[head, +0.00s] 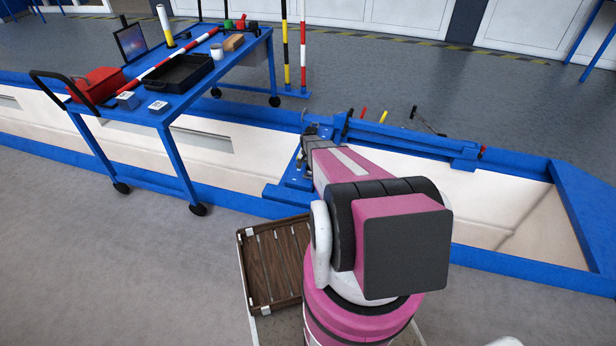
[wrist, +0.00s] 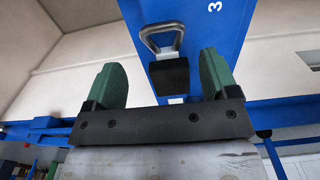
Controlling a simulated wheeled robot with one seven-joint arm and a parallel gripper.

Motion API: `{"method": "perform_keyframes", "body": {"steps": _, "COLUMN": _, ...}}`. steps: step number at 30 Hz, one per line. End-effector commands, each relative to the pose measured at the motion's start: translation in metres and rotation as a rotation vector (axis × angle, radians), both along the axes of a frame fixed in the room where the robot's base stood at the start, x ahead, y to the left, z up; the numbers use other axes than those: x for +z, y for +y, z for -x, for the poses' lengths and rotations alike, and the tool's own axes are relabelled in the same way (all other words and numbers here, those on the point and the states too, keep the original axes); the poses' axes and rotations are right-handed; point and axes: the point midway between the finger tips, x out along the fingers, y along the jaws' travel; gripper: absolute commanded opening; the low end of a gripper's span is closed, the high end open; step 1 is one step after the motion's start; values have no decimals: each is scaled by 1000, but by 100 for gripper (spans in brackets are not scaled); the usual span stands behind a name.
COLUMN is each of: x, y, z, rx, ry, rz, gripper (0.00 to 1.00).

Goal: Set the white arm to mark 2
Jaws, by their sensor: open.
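My gripper (wrist: 162,80) is open and empty in the wrist view, with a green fingertip on each side. Between and beyond the fingers is a blue beam (wrist: 208,45) with a white number 3. A bent metal handle (wrist: 162,38) and a black block (wrist: 170,76) sit on the beam. The fingers look apart from the handle. I cannot make out the white arm or mark 2 in either view.
A blue trolley (head: 160,120) with a red toolbox (head: 95,85) and a black tray (head: 172,74) stands at the left. A brown slatted crate (head: 272,262) is beside my base. The pit's blue edge (head: 585,205) runs at the right. Striped posts (head: 286,55) stand behind.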

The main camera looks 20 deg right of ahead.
Motion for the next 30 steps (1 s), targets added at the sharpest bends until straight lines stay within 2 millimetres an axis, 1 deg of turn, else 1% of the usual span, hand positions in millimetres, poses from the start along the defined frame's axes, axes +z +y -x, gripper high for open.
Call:
{"method": "perform_keyframes", "body": {"steps": 1, "x": -11, "y": 0, "z": -1, "rx": 0, "ry": 2, "rz": 0, "gripper": 80}}
{"method": "perform_keyframes", "body": {"steps": 6, "x": -42, "y": 0, "z": -2, "rx": 1, "ry": 1, "rz": 0, "gripper": 80}}
{"method": "perform_keyframes", "body": {"steps": 9, "x": -58, "y": 0, "z": -2, "rx": 1, "ry": 1, "rz": 0, "gripper": 80}}
{"method": "perform_keyframes", "body": {"steps": 12, "x": -68, "y": 0, "z": -1, "rx": 1, "ry": 0, "rz": 0, "gripper": 80}}
{"method": "perform_keyframes", "body": {"steps": 16, "x": -74, "y": 0, "z": 0, "rx": 1, "ry": 0, "rz": 0, "gripper": 80}}
{"method": "perform_keyframes", "body": {"steps": 22, "x": -74, "y": 0, "z": 0, "rx": 1, "ry": 0, "rz": 0, "gripper": 80}}
{"method": "perform_keyframes", "body": {"steps": 23, "x": -74, "y": 0, "z": 0, "rx": 1, "ry": 0, "rz": 0, "gripper": 77}}
{"method": "perform_keyframes", "body": {"steps": 24, "x": -74, "y": 0, "z": 0, "rx": 1, "ry": 0, "rz": 0, "gripper": 64}}
{"method": "perform_keyframes", "body": {"steps": 26, "x": -74, "y": 0, "z": 0, "rx": 1, "ry": 0, "rz": 0, "gripper": 44}}
{"method": "perform_keyframes", "body": {"steps": 27, "x": -74, "y": 0, "z": 0, "rx": 1, "ry": 0, "rz": 0, "gripper": 31}}
{"method": "perform_keyframes", "body": {"steps": 28, "x": -74, "y": 0, "z": 0, "rx": 1, "ry": 0, "rz": 0, "gripper": 29}}
{"method": "perform_keyframes", "body": {"steps": 30, "x": -74, "y": 0, "z": 0, "rx": 1, "ry": 0, "rz": 0, "gripper": 29}}
